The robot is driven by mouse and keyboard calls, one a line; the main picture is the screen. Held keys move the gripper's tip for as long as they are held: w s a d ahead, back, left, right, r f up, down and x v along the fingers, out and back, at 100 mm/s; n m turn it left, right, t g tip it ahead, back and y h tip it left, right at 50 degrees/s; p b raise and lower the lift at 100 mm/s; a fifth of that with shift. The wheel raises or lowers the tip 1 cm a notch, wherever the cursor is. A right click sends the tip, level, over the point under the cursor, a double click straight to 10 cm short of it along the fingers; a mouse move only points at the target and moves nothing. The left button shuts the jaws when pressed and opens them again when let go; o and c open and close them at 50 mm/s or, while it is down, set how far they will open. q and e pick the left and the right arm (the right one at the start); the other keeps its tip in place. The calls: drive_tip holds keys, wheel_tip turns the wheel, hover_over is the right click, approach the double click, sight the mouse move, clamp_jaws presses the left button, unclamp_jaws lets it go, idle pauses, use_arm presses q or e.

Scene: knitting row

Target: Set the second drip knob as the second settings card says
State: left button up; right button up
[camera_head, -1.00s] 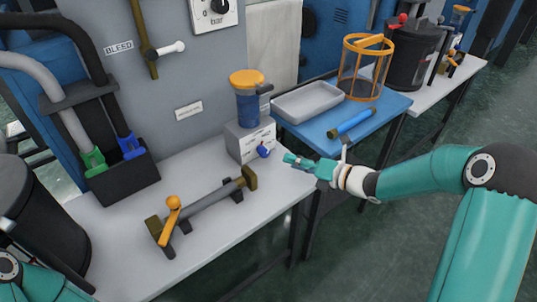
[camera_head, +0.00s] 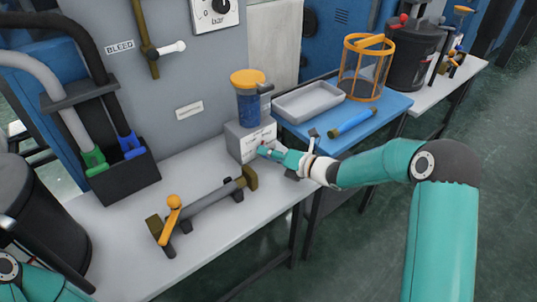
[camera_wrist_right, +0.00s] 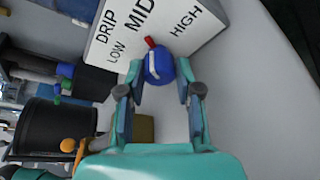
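The drip knob is blue with a red pointer (camera_wrist_right: 150,42) in the right wrist view. It sits on a white box face (camera_wrist_right: 110,45) lettered DRIP, LOW, MID and HIGH. The pointer is toward MID. My right gripper (camera_wrist_right: 158,88) is open, its fingers on either side of the knob's near part, with visible gaps. In the head view my right gripper (camera_head: 272,152) is at the front of the grey box (camera_head: 240,132) and hides the knob. A small card (camera_head: 189,110) is on the wall panel; its text is too small to read. My left gripper is out of view.
An oiler with an orange lid (camera_head: 247,77) stands on the box. A bar with an orange handle (camera_head: 172,203) lies on the white bench (camera_head: 120,250). A blue table (camera_head: 318,140) with a grey tray (camera_head: 306,100) and an orange-framed basket (camera_head: 367,65) is to the right.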

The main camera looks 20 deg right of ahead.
clamp_jaws()
drive_tip(key=shift+d+f+m+b, duration=0.1)
drive_tip(key=shift+f+m+b, duration=0.15)
drive_tip(key=shift+b, duration=0.6)
drive_tip(key=shift+r, duration=0.2)
drive_tip(key=shift+o, duration=1.6)
unclamp_jaws()
drive_tip(key=v, duration=1.2)
drive_tip(key=shift+f, duration=0.15)
